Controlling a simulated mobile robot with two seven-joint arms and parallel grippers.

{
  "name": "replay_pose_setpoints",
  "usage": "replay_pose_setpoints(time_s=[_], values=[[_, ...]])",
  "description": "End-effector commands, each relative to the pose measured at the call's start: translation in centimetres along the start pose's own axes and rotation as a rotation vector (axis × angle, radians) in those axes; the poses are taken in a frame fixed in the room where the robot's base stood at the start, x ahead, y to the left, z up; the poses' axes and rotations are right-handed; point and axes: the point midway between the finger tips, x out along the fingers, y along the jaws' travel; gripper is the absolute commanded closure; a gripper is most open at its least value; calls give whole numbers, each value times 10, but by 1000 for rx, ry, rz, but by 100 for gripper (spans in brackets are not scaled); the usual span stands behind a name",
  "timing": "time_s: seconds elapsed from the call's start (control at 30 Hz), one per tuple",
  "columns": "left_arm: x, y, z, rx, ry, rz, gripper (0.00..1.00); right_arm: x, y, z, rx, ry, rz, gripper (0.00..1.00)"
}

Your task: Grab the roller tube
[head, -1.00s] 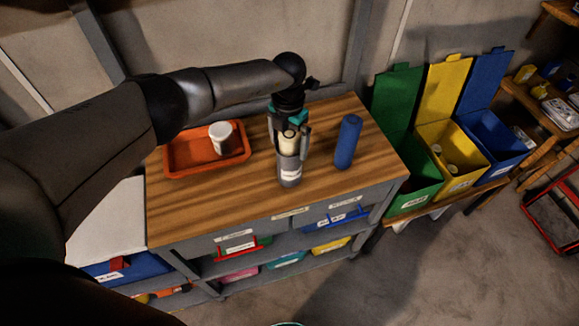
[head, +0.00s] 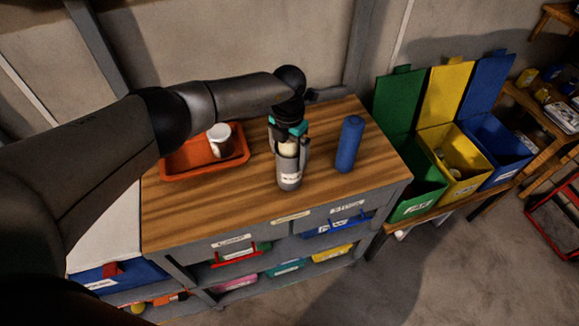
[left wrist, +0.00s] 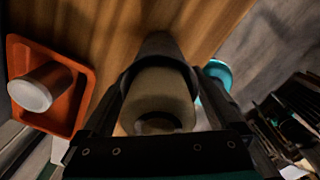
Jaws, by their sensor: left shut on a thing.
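A grey tube with a cream top and a white label, which looks like the roller tube (head: 289,181), stands upright on the wooden bench top. My left gripper (head: 289,152) comes down on it from above and is shut on its upper part. In the left wrist view the cream top of the roller tube (left wrist: 160,98) lies between the two fingers of my left gripper (left wrist: 158,112). The tube's base seems to rest on the bench. My right gripper is not in view.
A blue cylinder (head: 348,145) stands close to the right of the tube. An orange tray (head: 181,167) with a white cup (head: 219,138) sits at the left. Green (head: 417,192), yellow (head: 455,170) and blue (head: 497,155) open bins stand right of the bench (head: 225,205).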

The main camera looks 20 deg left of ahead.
Motion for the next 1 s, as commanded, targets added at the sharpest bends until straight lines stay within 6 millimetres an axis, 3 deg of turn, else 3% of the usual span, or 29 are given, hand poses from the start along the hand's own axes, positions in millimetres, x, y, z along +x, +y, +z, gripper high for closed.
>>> replay_pose_setpoints(time_s=[0.03,0.37,0.77,1.0], values=[[0,0,0,0,0,0,51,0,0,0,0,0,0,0],[0,0,0,0,0,0,87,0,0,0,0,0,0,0],[-7,0,0,0,-1,-1,87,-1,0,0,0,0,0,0],[-42,1,2,2,-6,0,87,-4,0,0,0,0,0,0]])
